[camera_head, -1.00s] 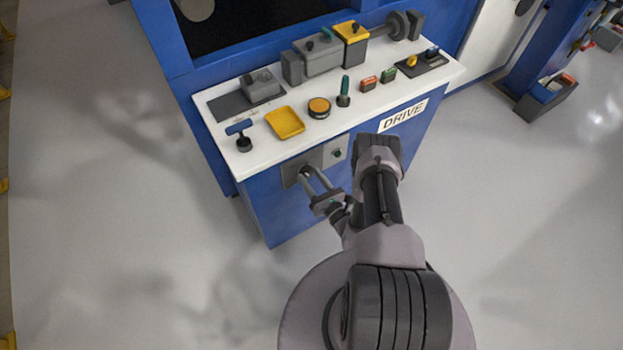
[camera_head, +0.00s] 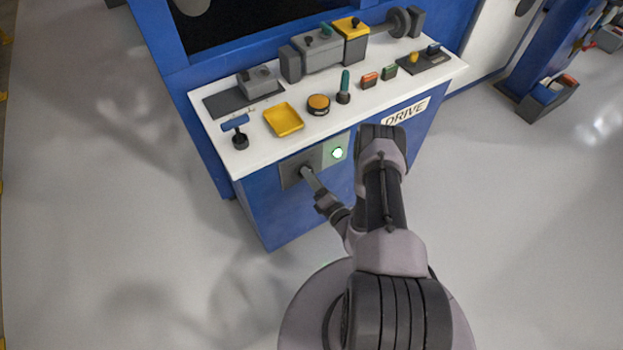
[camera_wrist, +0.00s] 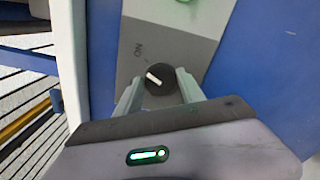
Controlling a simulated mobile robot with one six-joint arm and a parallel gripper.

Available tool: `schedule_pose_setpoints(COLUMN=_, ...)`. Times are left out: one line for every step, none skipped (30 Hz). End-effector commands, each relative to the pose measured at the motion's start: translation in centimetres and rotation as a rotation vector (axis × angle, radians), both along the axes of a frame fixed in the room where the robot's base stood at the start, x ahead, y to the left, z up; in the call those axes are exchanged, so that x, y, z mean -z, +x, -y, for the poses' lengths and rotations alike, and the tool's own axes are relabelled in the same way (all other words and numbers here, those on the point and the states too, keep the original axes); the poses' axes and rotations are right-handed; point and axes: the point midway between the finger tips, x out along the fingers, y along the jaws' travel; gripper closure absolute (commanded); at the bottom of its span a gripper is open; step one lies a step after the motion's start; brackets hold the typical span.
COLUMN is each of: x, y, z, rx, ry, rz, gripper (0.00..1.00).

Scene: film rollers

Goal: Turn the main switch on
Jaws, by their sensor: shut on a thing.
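The main switch is a round black knob (camera_wrist: 161,79) with a white pointer line, on a grey plate on the blue cabinet's front. In the wrist view the pointer is tilted, and the letters "ON" show on the plate beside it. My gripper (camera_wrist: 158,82) has its two fingers on either side of the knob, shut on it. In the head view my gripper (camera_head: 304,172) reaches the plate (camera_head: 290,174), and its fingertips cover the knob. A lamp (camera_head: 337,153) to the right of the knob is lit bright green-white.
The white console top (camera_head: 215,135) above carries a blue-handled lever (camera_head: 236,131), a yellow tray (camera_head: 283,119), an orange button (camera_head: 318,104) and a green-handled lever (camera_head: 344,88). The grey floor (camera_head: 130,220) left of the cabinet is clear.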

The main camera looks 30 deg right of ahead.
Motion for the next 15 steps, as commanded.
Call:
schedule_pose_setpoints(x=-0.04, y=0.1, z=0.05, rx=0.0, ry=0.024, rz=0.002, gripper=0.94)
schedule_pose_setpoints(x=-0.04, y=0.1, z=0.05, rx=0.0, ry=0.042, rz=0.002, gripper=0.94)
schedule_pose_setpoints(x=-0.04, y=0.1, z=0.05, rx=0.0, ry=0.063, rz=0.001, gripper=0.94)
schedule_pose_setpoints(x=-0.04, y=0.1, z=0.06, rx=0.0, ry=0.079, rz=0.0, gripper=0.94)
schedule_pose_setpoints(x=-0.05, y=0.1, z=0.06, rx=0.0, ry=0.093, rz=0.0, gripper=0.94)
schedule_pose_setpoints(x=-0.06, y=0.11, z=0.07, rx=0.0, ry=0.111, rz=-0.001, gripper=0.94)
schedule_pose_setpoints(x=-0.06, y=0.11, z=0.07, rx=0.0, ry=0.122, rz=-0.001, gripper=0.94)
schedule_pose_setpoints(x=-0.06, y=0.11, z=0.08, rx=0.0, ry=0.133, rz=-0.001, gripper=0.94)
schedule_pose_setpoints(x=-0.06, y=0.12, z=0.08, rx=0.0, ry=0.146, rz=-0.002, gripper=0.94)
schedule_pose_setpoints(x=-0.07, y=0.12, z=0.09, rx=0.0, ry=0.153, rz=-0.002, gripper=0.94)
schedule_pose_setpoints(x=-0.07, y=0.12, z=0.09, rx=0.0, ry=0.161, rz=-0.002, gripper=0.94)
schedule_pose_setpoints(x=-0.07, y=0.12, z=0.09, rx=0.0, ry=0.17, rz=-0.003, gripper=0.94)
schedule_pose_setpoints(x=-0.07, y=0.12, z=0.09, rx=0.0, ry=0.175, rz=-0.003, gripper=0.94)
schedule_pose_setpoints(x=-0.07, y=0.13, z=0.09, rx=-0.001, ry=0.18, rz=-0.002, gripper=0.94)
schedule_pose_setpoints(x=-0.08, y=0.13, z=0.09, rx=-0.001, ry=0.184, rz=-0.002, gripper=0.94)
